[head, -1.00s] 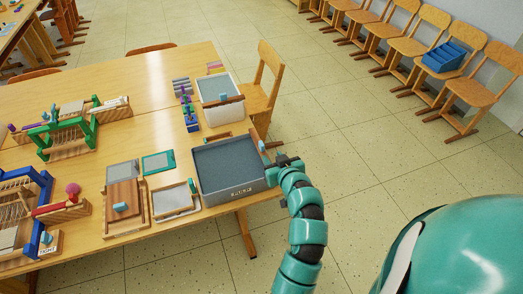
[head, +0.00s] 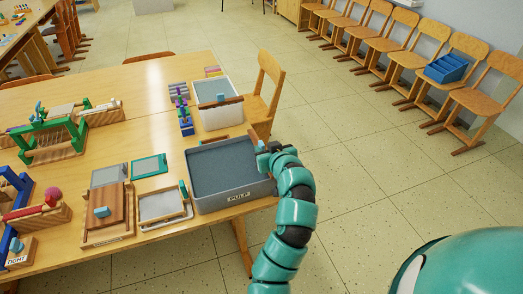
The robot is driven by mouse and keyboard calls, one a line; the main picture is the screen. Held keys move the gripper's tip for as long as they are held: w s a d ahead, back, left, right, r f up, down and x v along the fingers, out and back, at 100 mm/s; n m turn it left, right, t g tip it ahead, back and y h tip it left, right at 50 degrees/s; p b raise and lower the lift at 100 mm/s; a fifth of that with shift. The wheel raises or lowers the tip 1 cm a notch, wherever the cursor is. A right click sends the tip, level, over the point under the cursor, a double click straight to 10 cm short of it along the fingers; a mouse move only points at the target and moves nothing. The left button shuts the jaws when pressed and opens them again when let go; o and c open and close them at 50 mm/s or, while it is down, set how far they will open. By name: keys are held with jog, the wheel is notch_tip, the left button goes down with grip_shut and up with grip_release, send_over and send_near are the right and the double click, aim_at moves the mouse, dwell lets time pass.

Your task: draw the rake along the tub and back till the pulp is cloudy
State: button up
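The grey tub (head: 202,205), labelled PULP, stands at the table's near right corner. Its contents (head: 224,166) look an even dark blue-grey. My gripper (head: 266,156) is at the tub's right rim, and its fingers are mostly hidden by my wrist. A narrow wooden piece (head: 252,136) with a blue part stands at that rim beside my gripper. It may be the rake, but I cannot tell whether my gripper touches or holds it.
A white bin (head: 217,117) with a wooden bar across it stands behind the tub. A framed screen (head: 162,206) and a wooden press (head: 107,222) are left of the tub. A chair (head: 266,88) stands at the table's right; open floor lies further right.

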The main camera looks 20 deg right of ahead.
aim_at(262, 145)
jog(key=shift+x, duration=2.35)
jog(key=shift+r, duration=0.1)
grip_shut()
jog(key=shift+a, duration=0.1)
